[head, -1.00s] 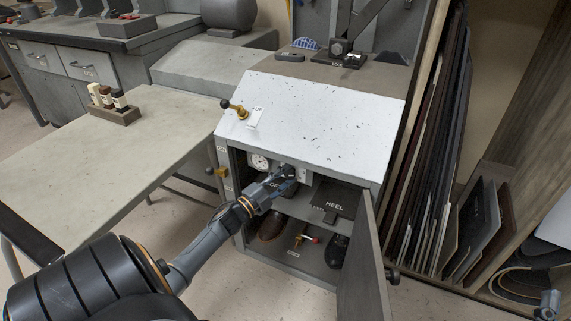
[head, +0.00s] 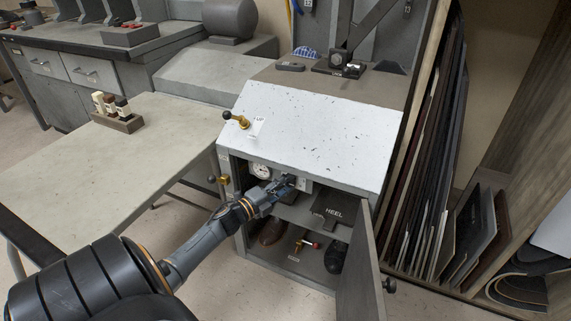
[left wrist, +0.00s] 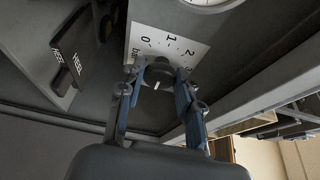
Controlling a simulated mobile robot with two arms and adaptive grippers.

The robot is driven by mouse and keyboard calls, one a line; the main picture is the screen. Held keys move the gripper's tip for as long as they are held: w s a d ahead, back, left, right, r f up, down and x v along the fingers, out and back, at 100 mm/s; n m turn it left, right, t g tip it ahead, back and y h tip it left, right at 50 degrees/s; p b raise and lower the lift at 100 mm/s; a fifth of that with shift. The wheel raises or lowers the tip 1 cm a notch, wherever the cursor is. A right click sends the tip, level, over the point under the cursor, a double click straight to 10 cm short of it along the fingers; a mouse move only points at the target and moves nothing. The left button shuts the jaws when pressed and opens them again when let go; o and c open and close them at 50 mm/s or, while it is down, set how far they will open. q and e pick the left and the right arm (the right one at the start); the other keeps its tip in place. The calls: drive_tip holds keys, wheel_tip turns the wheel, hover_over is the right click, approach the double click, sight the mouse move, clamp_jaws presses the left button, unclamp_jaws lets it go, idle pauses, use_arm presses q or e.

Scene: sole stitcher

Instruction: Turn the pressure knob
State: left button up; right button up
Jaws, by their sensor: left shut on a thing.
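The pressure knob (left wrist: 157,72) is a dark round knob with a white pointer mark, in front of a white dial plate (left wrist: 176,38) marked 0, 1, 2, 3 and "bar" in the left wrist view. My left gripper (left wrist: 157,80) has its two fingers on either side of the knob, shut on it. In the head view my left gripper (head: 287,184) reaches into the open cabinet (head: 312,112), below its sloped white top, and hides the knob. A round gauge (head: 261,170) is just left of the gripper. My right gripper does not show.
The cabinet door (head: 360,262) hangs open at the right. A dark HEEL block (head: 335,207) lies on the shelf right of my gripper. A table (head: 90,165) stands left.

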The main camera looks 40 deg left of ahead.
use_arm(q)
drive_tip(key=shift+f, duration=0.1)
drive_tip(key=o, duration=1.1)
drive_tip(key=shift+o, duration=0.2)
drive_tip(key=s+a, duration=0.1)
drive_tip(key=s, duration=1.1)
